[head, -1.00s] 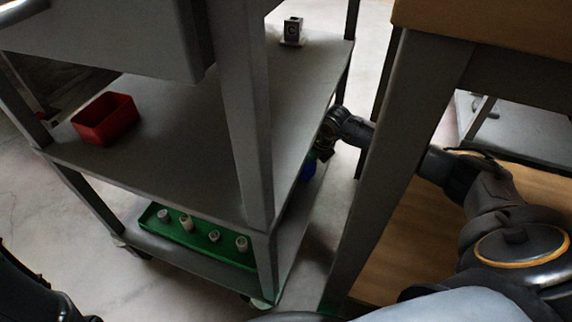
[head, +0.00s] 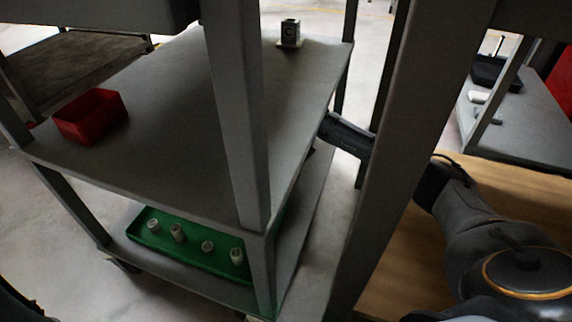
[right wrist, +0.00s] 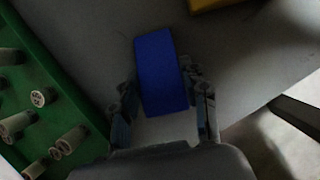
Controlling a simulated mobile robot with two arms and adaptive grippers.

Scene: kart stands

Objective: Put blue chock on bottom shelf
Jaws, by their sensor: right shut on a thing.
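The blue chock (right wrist: 160,70) is a blue block in the right wrist view. My right gripper (right wrist: 163,95) is shut on it, one finger on each side. The grey bottom shelf (right wrist: 85,45) lies beneath the chock; I cannot tell whether they touch. In the head view the bottom shelf (head: 313,198) shows below the middle shelf (head: 185,115). My right arm reaches in from the right behind a post there, and the middle shelf hides the gripper and the chock. My left gripper is not in view.
A green tray (head: 190,257) with several small pale cylinders is on the bottom shelf, left of my right gripper in the wrist view. A yellow thing (right wrist: 208,4) is at the wrist view's top edge. A red bin (head: 90,118) and a small metal block (head: 290,33) stand on the middle shelf.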

